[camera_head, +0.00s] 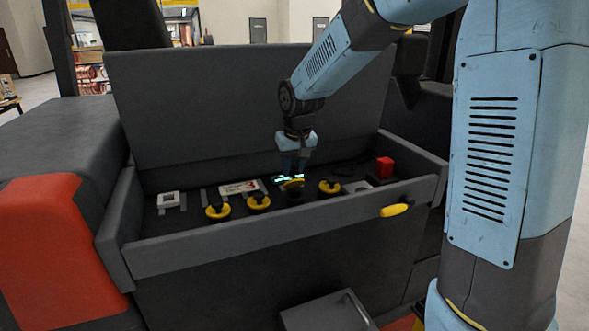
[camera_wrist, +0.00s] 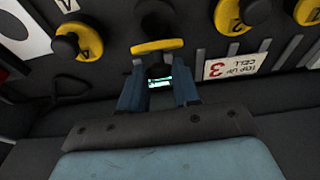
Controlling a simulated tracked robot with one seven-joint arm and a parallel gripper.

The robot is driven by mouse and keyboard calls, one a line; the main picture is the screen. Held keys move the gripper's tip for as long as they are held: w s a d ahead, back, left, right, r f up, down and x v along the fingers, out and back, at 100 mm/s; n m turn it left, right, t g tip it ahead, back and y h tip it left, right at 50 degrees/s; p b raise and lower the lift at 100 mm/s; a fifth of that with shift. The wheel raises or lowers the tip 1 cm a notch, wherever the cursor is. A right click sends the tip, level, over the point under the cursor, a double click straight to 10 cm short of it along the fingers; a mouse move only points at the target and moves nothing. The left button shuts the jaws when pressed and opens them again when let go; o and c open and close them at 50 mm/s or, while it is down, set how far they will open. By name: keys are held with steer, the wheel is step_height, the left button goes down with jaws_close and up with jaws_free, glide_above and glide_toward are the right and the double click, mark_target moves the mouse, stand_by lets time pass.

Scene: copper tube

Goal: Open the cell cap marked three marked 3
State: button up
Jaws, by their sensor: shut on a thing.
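My gripper (camera_head: 293,174) is over the row of cells in the open compartment. It is shut on a yellow-rimmed cap (camera_head: 293,184), third from the left. The cap is tilted and appears lifted off the dark cell neck (camera_head: 294,196). In the wrist view the cap (camera_wrist: 158,47) shows edge-on beyond my gripper's fingers (camera_wrist: 160,88), with the dark neck (camera_wrist: 158,18) behind it. Its number is not visible. A card (camera_wrist: 236,68) reads "TOP UP CELL 3"; it also shows in the head view (camera_head: 240,187).
Other yellow caps sit on the cells: two left of my gripper (camera_head: 217,211) (camera_head: 258,202) and one right (camera_head: 329,186). A red block (camera_head: 384,167) stands at the right. A raised lid (camera_head: 230,105) stands behind.

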steer(key=shift+w+a+g+h, duration=0.2)
steer(key=shift+w+g, duration=0.3)
steer(key=shift+g, duration=0.25)
steer(key=shift+w+a+g+h, duration=0.2)
steer(key=shift+w+g, duration=0.25)
steer(key=shift+g, duration=0.3)
steer(key=o, duration=1)
steer(key=shift+o, duration=0.2)
steer(key=shift+r, duration=0.15)
step_height(320, 180, up, 14)
steer(key=shift+f, duration=0.2)
steer(key=s+d+r+m+t, duration=0.2)
steer(key=s+d+t, duration=0.1)
steer(key=s+d, duration=1)
steer(key=s+d+f+t, duration=0.1)
steer(key=s+d+f, duration=0.1)
steer(key=s, duration=0.6)
steer(key=s+d+f+m+t, duration=0.1)
steer(key=s+d+f, duration=0.2)
steer(key=s, duration=0.4)
steer(key=shift+s+f+t, duration=0.15)
steer(key=shift+s+t, duration=0.2)
steer(key=shift+t, duration=0.05)
